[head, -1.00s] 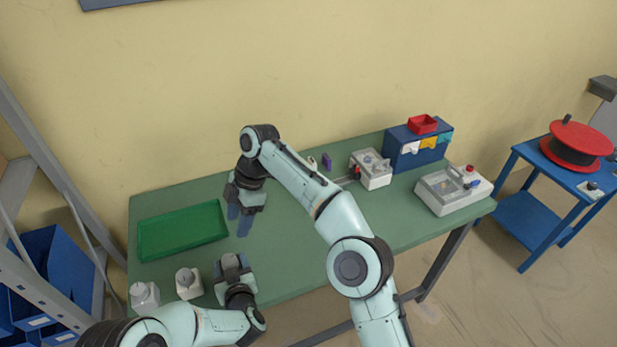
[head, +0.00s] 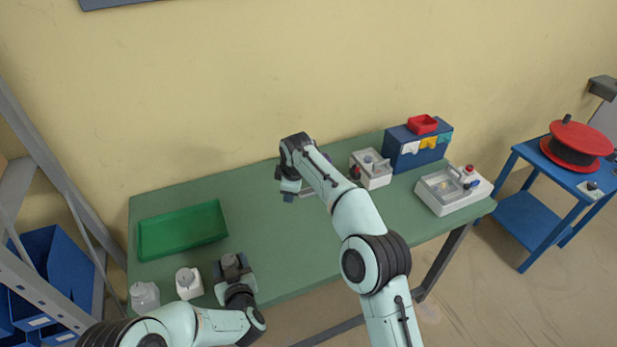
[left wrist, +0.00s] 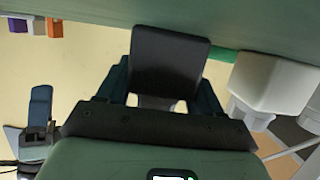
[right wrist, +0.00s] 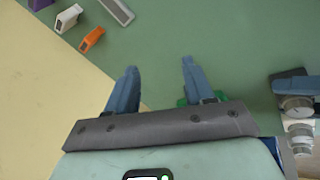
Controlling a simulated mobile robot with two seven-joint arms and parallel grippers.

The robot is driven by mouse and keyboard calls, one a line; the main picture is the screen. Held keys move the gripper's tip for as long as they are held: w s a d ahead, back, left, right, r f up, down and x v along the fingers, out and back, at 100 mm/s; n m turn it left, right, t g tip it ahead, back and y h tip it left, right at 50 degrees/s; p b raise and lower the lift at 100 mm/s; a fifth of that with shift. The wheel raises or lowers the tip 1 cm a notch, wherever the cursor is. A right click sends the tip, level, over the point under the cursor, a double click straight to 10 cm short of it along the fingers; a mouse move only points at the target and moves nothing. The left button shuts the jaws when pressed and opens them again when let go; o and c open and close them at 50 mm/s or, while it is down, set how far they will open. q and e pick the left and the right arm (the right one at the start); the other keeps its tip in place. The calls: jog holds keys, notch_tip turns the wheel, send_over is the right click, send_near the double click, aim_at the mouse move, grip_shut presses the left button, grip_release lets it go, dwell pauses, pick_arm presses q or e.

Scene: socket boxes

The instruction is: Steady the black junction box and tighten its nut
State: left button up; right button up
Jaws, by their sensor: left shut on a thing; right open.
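The black junction box (head: 231,261) is in my left gripper (head: 233,274) near the table's front left. In the left wrist view the dark box (left wrist: 170,60) fills the space between the fingers, and its nut cannot be made out. My right gripper (head: 289,192) is over the table's back middle, apart from the box. In the right wrist view its two blue fingers (right wrist: 156,88) are open and empty. A purple, a white (right wrist: 68,18) and an orange (right wrist: 92,39) small item lie beyond them, toward the upper left.
Two white boxes (head: 188,283) (head: 145,296) stand left of the black box. A green tray (head: 181,231) lies behind them. Grey fixtures (head: 375,172) (head: 447,193) and a blue bin block (head: 417,148) stand at the right. The middle of the table (head: 290,250) is clear.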

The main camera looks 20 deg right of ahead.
jog(key=w+d+m+t+h, duration=0.1)
jog(key=d+m, duration=0.1)
jog(key=d, duration=0.4)
jog(key=shift+w+d+h, duration=0.15)
jog(key=shift+w+h, duration=0.15)
jog(key=shift+r, duration=0.1)
